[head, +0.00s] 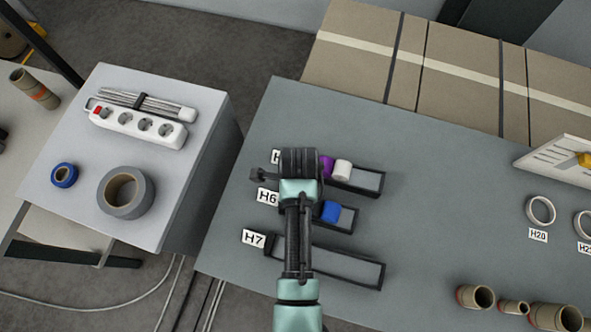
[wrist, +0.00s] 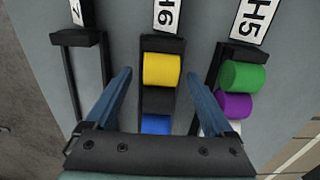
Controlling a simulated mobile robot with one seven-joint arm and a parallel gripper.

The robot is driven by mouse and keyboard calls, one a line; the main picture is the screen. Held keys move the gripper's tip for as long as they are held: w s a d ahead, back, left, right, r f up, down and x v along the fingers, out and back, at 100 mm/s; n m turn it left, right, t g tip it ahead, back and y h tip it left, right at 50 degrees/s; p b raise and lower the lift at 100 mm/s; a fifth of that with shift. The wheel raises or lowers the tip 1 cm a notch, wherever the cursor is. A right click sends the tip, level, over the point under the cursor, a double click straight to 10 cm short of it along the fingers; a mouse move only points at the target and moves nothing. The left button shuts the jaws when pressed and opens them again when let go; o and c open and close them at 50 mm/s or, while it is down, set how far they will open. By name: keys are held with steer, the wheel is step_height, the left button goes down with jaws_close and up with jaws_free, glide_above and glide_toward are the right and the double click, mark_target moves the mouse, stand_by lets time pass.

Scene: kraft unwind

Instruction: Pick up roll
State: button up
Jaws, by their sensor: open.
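My gripper (wrist: 160,84) is open, its two blue fingers spread on either side of the H6 rack in the wrist view. A yellow roll (wrist: 161,70) lies at the labelled end of that rack, between the fingertips in the picture; whether they touch it I cannot tell. A dark patch beside it may be a black roll. A blue roll (wrist: 156,124) lies closer to the palm, and it also shows in the head view (head: 330,211). The H5 rack holds a green roll (wrist: 242,76), a purple roll (wrist: 233,106) and a white roll (head: 342,170). In the head view my arm hides the yellow and green rolls.
The H7 rack (head: 340,266) looks empty. White rings (head: 541,209) and brown cardboard tubes (head: 476,297) are at the right of the grey table. A white cabinet at left carries a power strip (head: 137,124), grey tape (head: 126,192) and blue tape (head: 64,175).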

steer(key=shift+f, duration=0.25)
jaws_close()
steer(key=shift+r, duration=0.1)
